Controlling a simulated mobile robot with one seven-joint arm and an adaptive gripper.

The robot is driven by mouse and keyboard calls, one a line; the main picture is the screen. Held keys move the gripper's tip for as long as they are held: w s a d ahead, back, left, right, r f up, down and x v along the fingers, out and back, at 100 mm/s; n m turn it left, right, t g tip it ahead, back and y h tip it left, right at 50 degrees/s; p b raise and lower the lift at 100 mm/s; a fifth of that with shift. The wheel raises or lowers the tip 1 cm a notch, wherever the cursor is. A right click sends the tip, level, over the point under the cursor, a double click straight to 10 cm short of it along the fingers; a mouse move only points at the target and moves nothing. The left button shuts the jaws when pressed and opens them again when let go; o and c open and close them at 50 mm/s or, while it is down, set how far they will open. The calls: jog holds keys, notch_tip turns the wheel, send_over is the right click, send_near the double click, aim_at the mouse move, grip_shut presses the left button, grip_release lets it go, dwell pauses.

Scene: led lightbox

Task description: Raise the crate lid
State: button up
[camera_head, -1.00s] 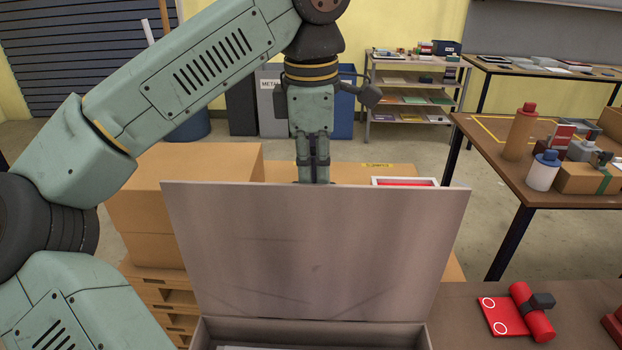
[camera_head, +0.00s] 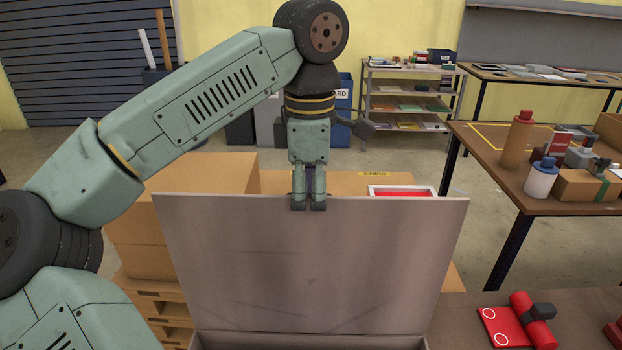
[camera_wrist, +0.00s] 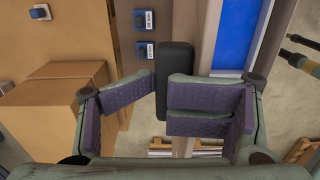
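The crate lid (camera_head: 310,265) stands raised and nearly upright in the head view, a broad grey panel. The grey crate (camera_head: 300,341) shows only its rim at the bottom edge; its inside is hidden. My gripper (camera_head: 309,207) points down at the lid's top edge, its fingertips overlapping the near face. I cannot tell whether they touch it. In the wrist view the purple finger pads (camera_wrist: 161,95) come close together with a narrow gap. A dark block (camera_wrist: 177,60) lies beyond that gap; I cannot tell what it is. No lid is clearly held.
Cardboard boxes (camera_head: 205,220) on a pallet stand behind the lid at left. A red-and-white framed item (camera_head: 402,191) lies behind it at right. Red items (camera_head: 515,320) lie on the bench right of the crate. A table (camera_head: 495,160) with bottles stands farther right.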

jog(key=w, duration=1.1)
jog(key=shift+w+d, duration=0.2)
jog(key=shift+w, duration=0.15)
dwell(0.4)
dwell(0.3)
notch_tip(320, 180, up, 8)
jog(key=shift+f, duration=0.2)
dwell(0.4)
